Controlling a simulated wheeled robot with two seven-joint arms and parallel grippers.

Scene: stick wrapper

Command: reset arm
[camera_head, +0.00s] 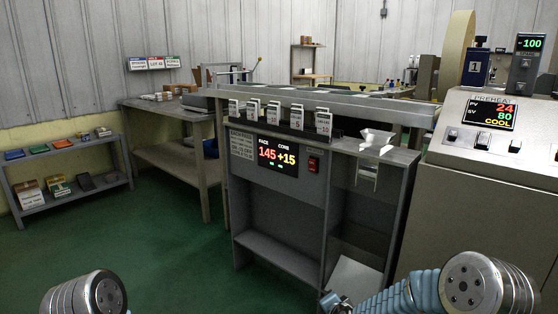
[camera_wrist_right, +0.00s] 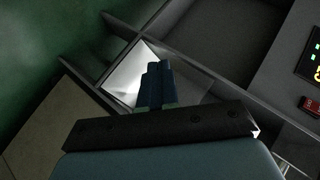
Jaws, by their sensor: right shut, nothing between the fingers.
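My right arm (camera_head: 470,285) comes in at the bottom right of the head view, with its blue, ribbed forearm reaching left. My right gripper (camera_head: 335,301) shows only in part at the bottom edge, low in front of the grey machine stand (camera_head: 280,205). In the right wrist view the dark blue fingers (camera_wrist_right: 157,70) are together with nothing between them. A bright pale panel (camera_wrist_right: 130,76) of the stand lies behind them. My left arm (camera_head: 85,293) shows as a metal joint at the bottom left; its gripper is out of view.
The stand has a lit display (camera_head: 278,154), several numbered tags and a white funnel (camera_head: 376,140). A beige preheat cabinet (camera_head: 480,190) stands close on the right. A low shelf (camera_head: 70,200) with boxes and a workbench (camera_head: 165,155) are at the left. The green floor (camera_head: 150,245) between is clear.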

